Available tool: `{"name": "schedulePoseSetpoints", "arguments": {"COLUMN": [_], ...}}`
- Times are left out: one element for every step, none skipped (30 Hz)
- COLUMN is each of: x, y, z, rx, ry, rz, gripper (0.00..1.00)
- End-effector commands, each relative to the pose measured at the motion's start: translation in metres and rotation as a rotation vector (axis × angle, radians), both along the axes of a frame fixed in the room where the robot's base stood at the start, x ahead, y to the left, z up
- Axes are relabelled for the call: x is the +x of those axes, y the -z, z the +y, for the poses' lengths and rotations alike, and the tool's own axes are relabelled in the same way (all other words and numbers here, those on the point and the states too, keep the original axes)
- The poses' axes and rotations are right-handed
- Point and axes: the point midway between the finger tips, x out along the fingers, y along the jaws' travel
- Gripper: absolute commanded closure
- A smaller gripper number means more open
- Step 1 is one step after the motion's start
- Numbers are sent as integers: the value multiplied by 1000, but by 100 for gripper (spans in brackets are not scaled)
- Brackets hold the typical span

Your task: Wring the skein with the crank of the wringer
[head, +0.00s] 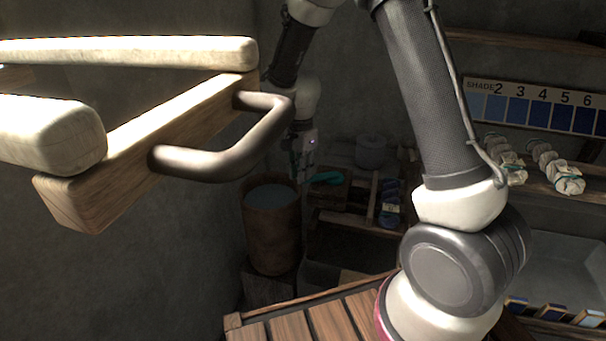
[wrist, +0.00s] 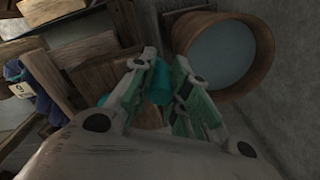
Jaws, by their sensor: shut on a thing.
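My gripper (head: 302,165) is low beside a wooden tub, seen small and partly dark in the head view. In the wrist view its green-padded fingers (wrist: 166,95) are closed about a teal, rounded piece (wrist: 160,82). A teal piece (head: 328,177) also shows just right of the fingers in the head view, over dark wooden framing. It may be the crank's grip; I cannot make out the crank arm or the wringer clearly. A dark blue bundle (head: 390,205) sits right of it; whether it is the skein is unclear.
The round tub (head: 272,235) holds bluish liquid and stands close to my gripper. Wooden bars with a dark metal handle (head: 225,150) fill the near left. Pale tied bundles (head: 565,178) lie on a right shelf below a shade chart (head: 535,105).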

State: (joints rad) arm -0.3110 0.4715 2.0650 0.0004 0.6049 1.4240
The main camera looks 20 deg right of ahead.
Motion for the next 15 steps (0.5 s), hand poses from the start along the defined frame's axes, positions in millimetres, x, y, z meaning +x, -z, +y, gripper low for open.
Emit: {"name": "schedulePoseSetpoints", "arguments": {"x": [5, 7, 9, 10, 11, 12, 13, 14, 17, 19, 21, 24, 27, 29, 30], "y": [0, 0, 0, 0, 0, 0, 0, 0, 0, 0, 0, 0, 0, 0, 0], "z": [-1, 0, -1, 0, -1, -1, -1, -1, -2, -2, -3, -3, -4, -4, -5], "rx": [0, 0, 0, 0, 0, 0, 0, 0, 0, 0, 0, 0, 0, 0, 0], "ry": [0, 0, 0, -1, -1, -1, -1, -1, -1, -1, -1, -1, -1, -1, -1], "rz": [-2, -2, -3, -3, -2, -2, -2, -2, -3, -2, -2, -1, -2, -2, -2], "gripper": [100, 100, 100, 100, 100, 100, 100, 100, 100, 100, 100, 100, 100, 100, 100]}}
